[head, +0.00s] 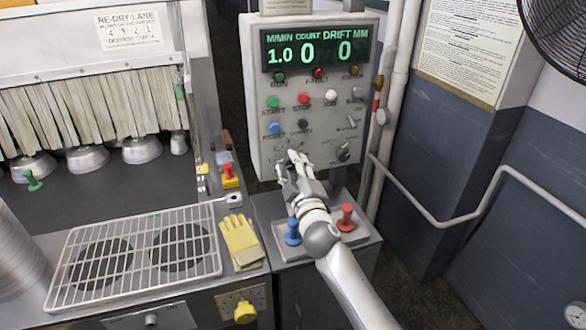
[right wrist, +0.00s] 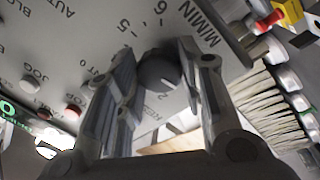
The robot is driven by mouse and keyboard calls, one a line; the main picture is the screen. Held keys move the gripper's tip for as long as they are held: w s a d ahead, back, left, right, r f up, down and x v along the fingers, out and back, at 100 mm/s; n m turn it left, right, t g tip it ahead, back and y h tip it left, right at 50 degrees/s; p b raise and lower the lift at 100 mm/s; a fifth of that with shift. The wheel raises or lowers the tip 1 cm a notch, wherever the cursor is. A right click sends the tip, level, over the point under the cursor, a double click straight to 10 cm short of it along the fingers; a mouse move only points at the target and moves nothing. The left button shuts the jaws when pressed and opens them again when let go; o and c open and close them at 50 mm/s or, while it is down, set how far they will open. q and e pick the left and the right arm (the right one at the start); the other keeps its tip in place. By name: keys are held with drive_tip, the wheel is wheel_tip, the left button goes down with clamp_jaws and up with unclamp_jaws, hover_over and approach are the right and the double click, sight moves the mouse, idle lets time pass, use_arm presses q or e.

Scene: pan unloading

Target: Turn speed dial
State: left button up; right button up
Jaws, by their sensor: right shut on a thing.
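The speed dial (right wrist: 157,72) is a dark round knob on the grey control panel, with M/MIN and numbers printed around it in the right wrist view. My right gripper (head: 290,165) is at the lower left of the control panel (head: 290,100) and mostly hides the dial in the head view. Its two fingers stand on either side of the knob and are shut on it. The display (head: 313,50) reads 1.0 M/MIN, count 0 and drift 0. My left gripper is not in view.
Several coloured buttons and another dark knob (head: 343,152) share the panel. Yellow gloves (head: 240,242) and a wire rack (head: 140,255) lie to the left. A white pipe (head: 440,215) runs at right.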

drive_tip(key=shift+f+n, duration=0.1)
drive_tip(key=shift+n, duration=0.8)
drive_tip(key=o, duration=1)
drive_tip(key=shift+o, duration=0.2)
drive_tip(key=v, duration=1.2)
